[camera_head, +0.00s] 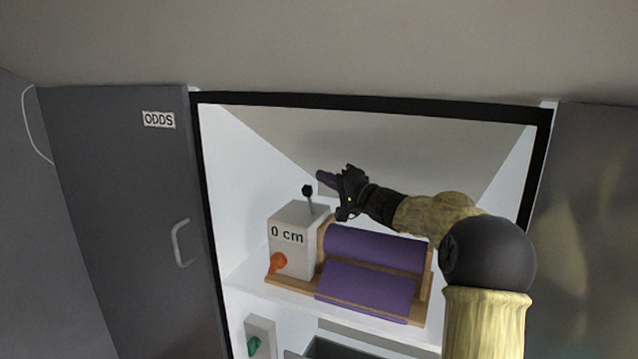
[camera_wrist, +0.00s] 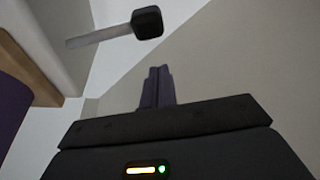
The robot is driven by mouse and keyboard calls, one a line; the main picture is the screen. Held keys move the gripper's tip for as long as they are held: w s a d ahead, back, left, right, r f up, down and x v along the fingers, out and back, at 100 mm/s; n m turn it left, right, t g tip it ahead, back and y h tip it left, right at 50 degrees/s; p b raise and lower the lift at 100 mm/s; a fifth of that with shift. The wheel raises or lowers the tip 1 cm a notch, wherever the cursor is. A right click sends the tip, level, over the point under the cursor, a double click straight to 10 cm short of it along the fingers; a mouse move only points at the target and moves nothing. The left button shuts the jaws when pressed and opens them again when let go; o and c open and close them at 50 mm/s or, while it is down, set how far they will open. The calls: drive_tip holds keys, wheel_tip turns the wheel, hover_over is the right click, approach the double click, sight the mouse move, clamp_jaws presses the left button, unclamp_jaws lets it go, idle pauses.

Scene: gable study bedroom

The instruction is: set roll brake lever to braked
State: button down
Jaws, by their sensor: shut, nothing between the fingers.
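A light grey box (camera_head: 292,244) marked "0 cm" stands on the shelf, at the left end of a wooden frame with a purple roll (camera_head: 375,247). A lever (camera_head: 308,194) with a black knob and thin grey stem rises from the box's top, close to upright. It also shows in the wrist view (camera_wrist: 147,23), at the top left of my fingers. No marking shows its braked side. An orange handle (camera_head: 277,262) is on the box's front. My gripper (camera_head: 324,179) is shut and empty, up and right of the knob in the head view, apparently not touching it.
The cabinet's dark frame (camera_head: 370,107) surrounds the opening, with a grey door (camera_head: 135,200) marked "ODDS" at left. A lower shelf holds a small box with a green part (camera_head: 254,345). Space above the roll is clear except for my arm.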

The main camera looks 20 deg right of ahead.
drive_tip(key=v, duration=1)
drive_tip(key=shift+b, duration=0.3)
drive_tip(key=shift+d+r, duration=0.1)
